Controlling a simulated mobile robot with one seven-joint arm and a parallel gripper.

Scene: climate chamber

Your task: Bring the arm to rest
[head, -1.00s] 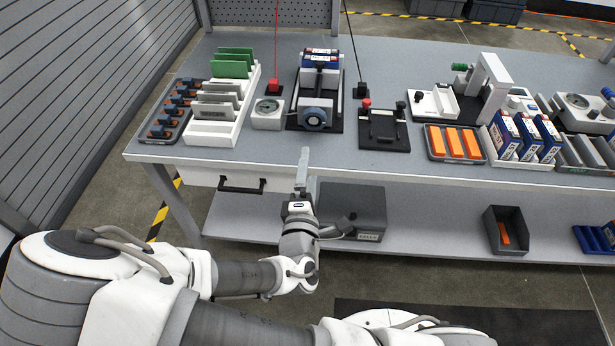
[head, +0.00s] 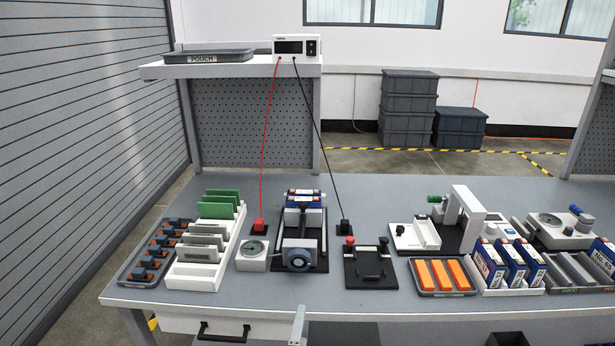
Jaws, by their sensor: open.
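My gripper (head: 298,325) shows only as a grey finger at the bottom edge of the head view, in front of the bench's front edge. The rest of my arm is below the picture. No object shows at the visible finger. The bench (head: 350,312) stands ahead of it, with a clamp device with a round dial (head: 299,258) and a black fixture (head: 370,266) on its top.
Racks of cards (head: 206,250) and a tray of small parts (head: 155,252) stand at the left. An orange-block tray (head: 443,292) and blue boxes (head: 510,265) stand at the right. Red and black leads hang from a shelf unit (head: 297,47). A drawer handle (head: 222,331) protrudes below the top.

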